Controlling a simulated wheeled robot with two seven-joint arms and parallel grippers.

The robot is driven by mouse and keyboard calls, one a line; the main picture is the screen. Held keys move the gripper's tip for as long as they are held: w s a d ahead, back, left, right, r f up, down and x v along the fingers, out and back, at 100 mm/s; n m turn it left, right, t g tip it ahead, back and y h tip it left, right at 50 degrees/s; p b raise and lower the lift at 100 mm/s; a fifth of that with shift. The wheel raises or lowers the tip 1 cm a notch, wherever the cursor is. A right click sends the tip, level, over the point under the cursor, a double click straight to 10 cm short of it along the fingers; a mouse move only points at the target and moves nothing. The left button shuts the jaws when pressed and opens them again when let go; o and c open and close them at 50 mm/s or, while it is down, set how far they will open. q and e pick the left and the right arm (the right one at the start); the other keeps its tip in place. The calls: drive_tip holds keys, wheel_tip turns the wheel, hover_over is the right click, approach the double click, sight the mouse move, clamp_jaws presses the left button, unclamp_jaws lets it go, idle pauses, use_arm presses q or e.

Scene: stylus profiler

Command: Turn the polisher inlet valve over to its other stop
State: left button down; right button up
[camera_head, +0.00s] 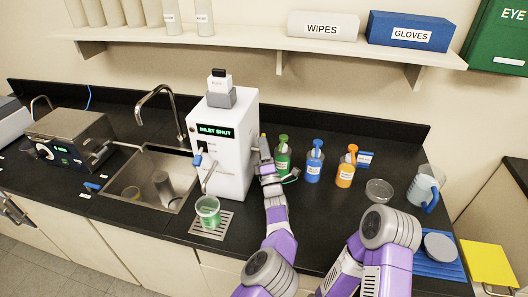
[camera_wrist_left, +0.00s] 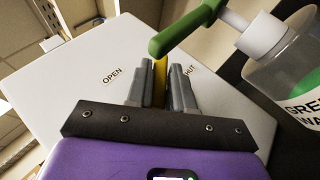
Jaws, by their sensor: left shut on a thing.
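The polisher (camera_head: 225,150) is a white upright box on the black bench, and its green display (camera_head: 215,132) reads INLET SHUT. The yellow inlet valve lever (camera_wrist_left: 160,75) is on its right side panel, between the labels OPEN at left and a partly hidden "HUT" at right. The lever's tip (camera_head: 263,136) just shows in the head view. My left gripper (camera_head: 264,153) is at that side panel. In the left wrist view its two grey fingers (camera_wrist_left: 160,85) are shut on the lever, covering its lower part. My right gripper is out of view.
A green-topped pump bottle (camera_head: 283,160) stands close right of my left gripper, its nozzle (camera_wrist_left: 185,30) reaching over near the fingers. Blue (camera_head: 314,165) and orange (camera_head: 346,172) pump bottles stand farther right. A beaker (camera_head: 208,212) of green liquid sits on a drain grate before the polisher.

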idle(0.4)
use_arm(q)
drive_tip(key=c, duration=1.1)
unclamp_jaws()
drive_tip(key=s, duration=0.4)
drive_tip(key=s+d+f+p, duration=0.1)
drive_tip(key=s, duration=0.4)
drive_tip(key=s+d+p, duration=0.1)
drive_tip(key=s, duration=0.4)
drive_tip(key=shift+s+d+f, duration=0.15)
drive_tip(key=shift+s+f, duration=0.05)
drive_tip(key=shift+f, duration=0.05)
